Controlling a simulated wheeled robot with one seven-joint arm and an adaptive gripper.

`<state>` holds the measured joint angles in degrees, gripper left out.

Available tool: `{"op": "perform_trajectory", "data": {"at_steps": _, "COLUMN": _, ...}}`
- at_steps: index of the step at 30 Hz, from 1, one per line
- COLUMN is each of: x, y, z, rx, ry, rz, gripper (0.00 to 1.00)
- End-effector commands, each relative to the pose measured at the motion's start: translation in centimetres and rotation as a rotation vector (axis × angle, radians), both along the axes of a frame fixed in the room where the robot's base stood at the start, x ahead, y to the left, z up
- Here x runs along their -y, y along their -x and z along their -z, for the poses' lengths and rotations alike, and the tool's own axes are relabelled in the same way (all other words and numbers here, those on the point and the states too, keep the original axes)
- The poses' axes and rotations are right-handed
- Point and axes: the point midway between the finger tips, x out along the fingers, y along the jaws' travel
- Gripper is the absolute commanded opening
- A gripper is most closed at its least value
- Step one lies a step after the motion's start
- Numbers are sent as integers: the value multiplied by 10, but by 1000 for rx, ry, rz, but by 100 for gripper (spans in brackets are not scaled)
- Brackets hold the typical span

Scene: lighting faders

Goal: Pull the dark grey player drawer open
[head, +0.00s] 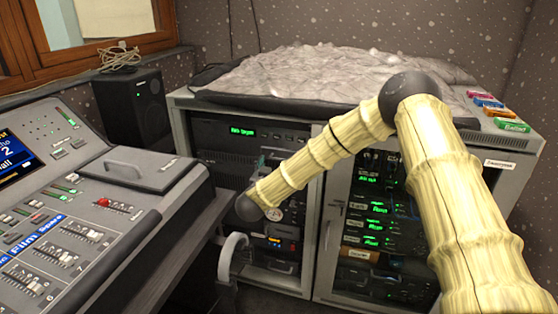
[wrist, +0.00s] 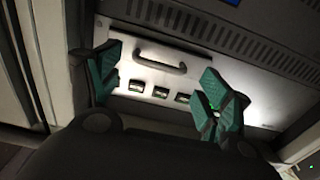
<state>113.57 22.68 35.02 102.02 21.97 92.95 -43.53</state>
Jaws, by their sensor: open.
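In the wrist view, a drawer front (wrist: 205,72) shows pale under bright light, with a dark bar handle (wrist: 160,60) across its upper part. Three small green-lit windows (wrist: 160,92) sit in a row below the handle. The front looks flush with the vented panel above it; I see no gap. My gripper (wrist: 162,75) is open and empty, its teal-padded fingers on either side of the handle, apart from it. I cannot tell how far the handle lies beyond the fingertips. In the head view, my forearm hides part of the rack's left bay.
The grey rack cabinet (head: 317,210) has a glass-doored right bay with green displays. A mixing console (head: 120,215) stands close at left, a black speaker (head: 133,108) behind it. A draped cover (head: 300,75) and several coloured cases (head: 490,103) lie on top.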

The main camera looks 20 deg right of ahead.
Motion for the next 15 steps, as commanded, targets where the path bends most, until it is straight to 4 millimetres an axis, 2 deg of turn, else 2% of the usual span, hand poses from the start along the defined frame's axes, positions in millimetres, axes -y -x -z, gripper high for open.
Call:
{"op": "perform_trajectory", "data": {"at_steps": 6, "x": 18, "y": -26, "z": 1, "rx": 1, "ry": -1, "rz": 1, "gripper": 78}}
{"op": "perform_trajectory", "data": {"at_steps": 15, "x": 28, "y": -41, "z": 0, "rx": 1, "ry": -1, "rz": 0, "gripper": 78}}
